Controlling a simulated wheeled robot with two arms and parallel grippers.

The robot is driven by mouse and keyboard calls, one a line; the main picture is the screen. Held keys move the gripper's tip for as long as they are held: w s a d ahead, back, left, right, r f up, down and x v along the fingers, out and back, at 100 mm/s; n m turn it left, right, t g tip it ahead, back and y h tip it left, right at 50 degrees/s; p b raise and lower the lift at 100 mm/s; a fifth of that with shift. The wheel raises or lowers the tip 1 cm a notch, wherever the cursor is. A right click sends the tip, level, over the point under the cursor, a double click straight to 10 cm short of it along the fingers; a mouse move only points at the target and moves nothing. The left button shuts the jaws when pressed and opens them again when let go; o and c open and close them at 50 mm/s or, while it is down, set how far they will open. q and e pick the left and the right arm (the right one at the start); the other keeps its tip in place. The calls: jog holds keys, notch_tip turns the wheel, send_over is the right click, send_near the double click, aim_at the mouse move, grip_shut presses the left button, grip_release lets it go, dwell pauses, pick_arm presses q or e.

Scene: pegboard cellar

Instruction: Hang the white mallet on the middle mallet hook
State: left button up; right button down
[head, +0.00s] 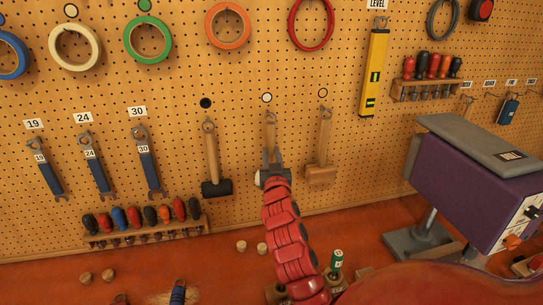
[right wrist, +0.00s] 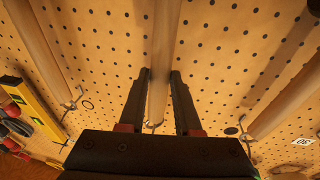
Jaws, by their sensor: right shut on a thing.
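The white mallet's wooden handle (head: 270,130) stands upright at the middle mallet hook (head: 268,113), under a white circle marker (head: 267,98). My right gripper (head: 271,164) is shut on this handle, and its head is mostly hidden behind the gripper. In the right wrist view the handle (right wrist: 163,50) runs between the two fingers (right wrist: 160,95), its end close to the hook (right wrist: 152,127). I cannot tell whether the hook carries it. A black-headed mallet (head: 212,160) hangs on the left hook and a wooden-headed mallet (head: 321,150) on the right hook. My left gripper is not in view.
Wrenches (head: 96,165) hang to the left above a screwdriver rack (head: 150,235). A yellow level (head: 374,75) hangs to the upper right. A purple machine (head: 465,185) stands on the red bench (head: 225,270) at right. Bare pegboard separates the mallets.

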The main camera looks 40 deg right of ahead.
dwell(0.3)
jog(key=c, duration=0.5)
grip_release()
jog(key=shift+s+f, duration=0.1)
